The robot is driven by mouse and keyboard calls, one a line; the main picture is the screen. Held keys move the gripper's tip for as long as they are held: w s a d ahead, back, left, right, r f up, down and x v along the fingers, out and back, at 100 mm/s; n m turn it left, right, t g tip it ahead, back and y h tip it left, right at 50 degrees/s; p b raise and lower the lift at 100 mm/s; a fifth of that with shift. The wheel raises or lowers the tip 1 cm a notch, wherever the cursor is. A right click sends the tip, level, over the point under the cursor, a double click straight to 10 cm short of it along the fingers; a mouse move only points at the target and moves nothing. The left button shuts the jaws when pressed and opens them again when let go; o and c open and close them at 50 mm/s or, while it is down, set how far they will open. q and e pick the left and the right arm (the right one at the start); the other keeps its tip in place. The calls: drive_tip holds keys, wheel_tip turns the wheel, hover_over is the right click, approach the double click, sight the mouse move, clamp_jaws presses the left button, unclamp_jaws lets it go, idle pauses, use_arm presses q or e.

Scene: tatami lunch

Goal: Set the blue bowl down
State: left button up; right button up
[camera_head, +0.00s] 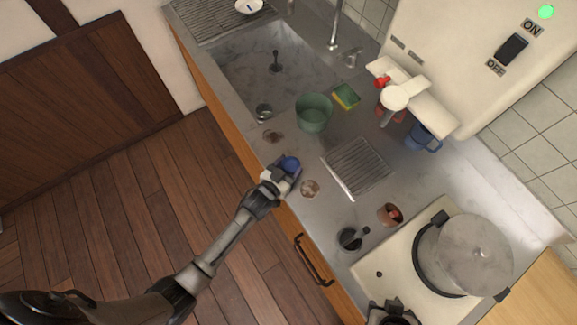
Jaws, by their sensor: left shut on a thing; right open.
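The blue bowl (291,162) is small and partly hidden behind the fingers of my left gripper (284,172). The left gripper is shut on it, over the front edge of the grey counter (312,228). I cannot tell whether the bowl touches the counter. My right gripper does not clearly show.
A green tub (314,112) stands behind the bowl, near the sink (270,75). A ribbed drain plate (357,168) lies to the right. A brown cup (390,214), dark cup (350,238) and large pot (465,255) stand farther right. Small round items (310,188) flank the gripper.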

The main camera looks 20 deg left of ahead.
use_arm(q)
drive_tip(key=shift+f, duration=0.2)
drive_tip(key=o, duration=0.9)
drive_tip(key=shift+r, duration=0.1)
drive_tip(key=s+a+r+g+y, duration=0.1)
drive_tip(key=s+a+g, duration=0.1)
drive_tip(key=s, duration=0.4)
drive_tip(key=s+a+r+g+y, duration=0.1)
drive_tip(key=s+a+g, duration=0.1)
drive_tip(key=s, duration=0.5)
drive_tip(key=s+a+r+n+g+y, duration=0.1)
drive_tip(key=s+a+r+g, duration=0.1)
drive_tip(key=s, duration=0.5)
drive_tip(key=shift+s+r+g, duration=0.1)
drive_tip(key=shift+g, duration=0.2)
drive_tip(key=shift+o, duration=0.5)
drive_tip(key=s+a+r+g, duration=0.1)
drive_tip(key=s+r+g, duration=0.2)
drive_tip(key=s, duration=0.6)
drive_tip(key=shift+a+g, duration=0.2)
drive_tip(key=shift+g, duration=0.9)
